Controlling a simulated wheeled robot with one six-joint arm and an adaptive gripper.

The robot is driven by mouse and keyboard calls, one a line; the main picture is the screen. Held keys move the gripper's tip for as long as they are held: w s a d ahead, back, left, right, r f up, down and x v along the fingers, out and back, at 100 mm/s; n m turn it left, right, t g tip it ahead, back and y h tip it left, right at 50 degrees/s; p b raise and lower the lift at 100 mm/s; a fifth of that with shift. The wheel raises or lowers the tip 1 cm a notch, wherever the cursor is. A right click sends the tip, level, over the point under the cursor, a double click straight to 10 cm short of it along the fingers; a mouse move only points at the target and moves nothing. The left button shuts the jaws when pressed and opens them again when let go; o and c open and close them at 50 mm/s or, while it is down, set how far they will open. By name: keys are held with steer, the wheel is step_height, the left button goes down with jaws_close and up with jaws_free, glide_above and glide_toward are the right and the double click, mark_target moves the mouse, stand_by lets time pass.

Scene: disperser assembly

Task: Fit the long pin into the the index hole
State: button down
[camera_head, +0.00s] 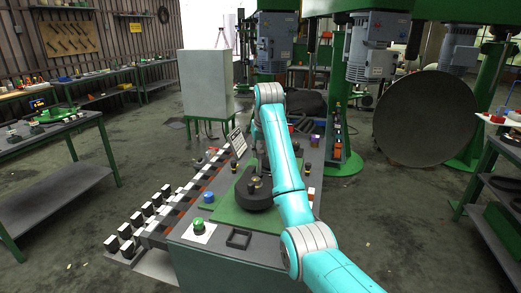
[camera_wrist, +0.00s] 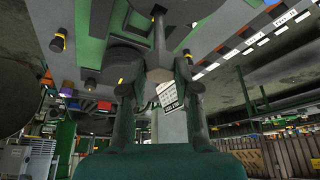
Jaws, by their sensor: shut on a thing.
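In the wrist view my gripper (camera_wrist: 160,84) is shut on a grey pin (camera_wrist: 159,38). A dark round base (camera_wrist: 125,54) shows beside the shaft. In the head view a dark round base (camera_head: 257,199) with brass-coloured parts on top stands on a green plate (camera_head: 231,216) on the worktable. My arm hides the gripper and pin there. I cannot make out the index hole.
The grey worktable (camera_head: 222,256) carries a green button (camera_head: 198,223), a blue button (camera_head: 208,196) and a black square frame (camera_head: 238,239). A row of black-and-white blocks (camera_head: 137,219) lines its left side. A white label sign (camera_head: 238,141) stands behind.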

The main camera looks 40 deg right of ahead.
steer(key=shift+f, duration=3.85)
steer(key=c, duration=0.8)
jaws_free()
steer(key=shift+o, duration=0.2)
steer(key=v, duration=0.7)
steer(key=shift+r, duration=0.25)
steer(key=shift+s, duration=0.1)
